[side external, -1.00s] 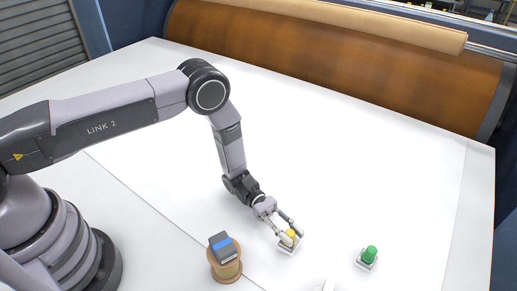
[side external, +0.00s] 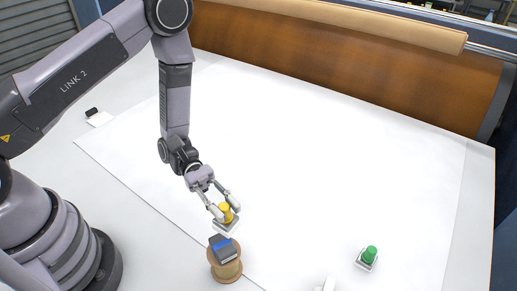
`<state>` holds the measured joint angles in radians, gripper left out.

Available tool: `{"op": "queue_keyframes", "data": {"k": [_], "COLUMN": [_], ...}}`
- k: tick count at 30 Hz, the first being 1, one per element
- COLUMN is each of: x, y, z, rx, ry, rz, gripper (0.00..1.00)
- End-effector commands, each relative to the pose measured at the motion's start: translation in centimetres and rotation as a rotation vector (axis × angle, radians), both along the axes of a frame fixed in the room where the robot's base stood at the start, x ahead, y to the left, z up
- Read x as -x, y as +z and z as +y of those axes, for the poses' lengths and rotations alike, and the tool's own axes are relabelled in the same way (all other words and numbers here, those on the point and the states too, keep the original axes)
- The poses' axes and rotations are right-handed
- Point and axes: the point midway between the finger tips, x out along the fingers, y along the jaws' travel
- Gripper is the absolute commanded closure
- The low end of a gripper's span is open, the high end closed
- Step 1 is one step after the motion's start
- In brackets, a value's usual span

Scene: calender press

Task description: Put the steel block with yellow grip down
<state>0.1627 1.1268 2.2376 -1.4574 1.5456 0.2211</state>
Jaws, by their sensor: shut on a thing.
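The steel block with yellow grip (side external: 226,225) is near the lower middle of the side external view, over the white sheet. My gripper (side external: 225,210) is shut on its yellow grip, with a finger on each side. The block's square base shows below the fingers. I cannot tell whether the base touches the sheet or hangs just above it.
A wooden spool (side external: 226,268) with a dark and blue block (side external: 222,248) on top stands just in front of the held block. A steel block with green grip (side external: 367,257) sits to the right. A small black-topped white item (side external: 99,118) lies at the left.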

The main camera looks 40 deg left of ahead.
Motion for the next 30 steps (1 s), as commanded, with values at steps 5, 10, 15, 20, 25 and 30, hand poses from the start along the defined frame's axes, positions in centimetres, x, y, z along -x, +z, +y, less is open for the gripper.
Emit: {"op": "queue_keyframes", "data": {"k": [5, 10, 15, 20, 25, 30], "x": [0.0, -1.7, -2.9, -3.3, -3.3, -3.3], "y": [-0.1, -1.6, -3.4, -5.1, -7.9, -9.9], "z": [1.7, 5.4, 9.2, 11.0, 11.1, 11.1], "rx": [-0.002, -0.001, -0.001, 0.000, 0.000, 0.000], "ry": [0.040, 0.163, 0.296, 0.355, 0.360, 0.359], "rz": [0.002, 0.004, 0.003, 0.003, 0.002, 0.002], "gripper": [1.00, 1.00, 1.00, 1.00, 1.00, 1.00]}}
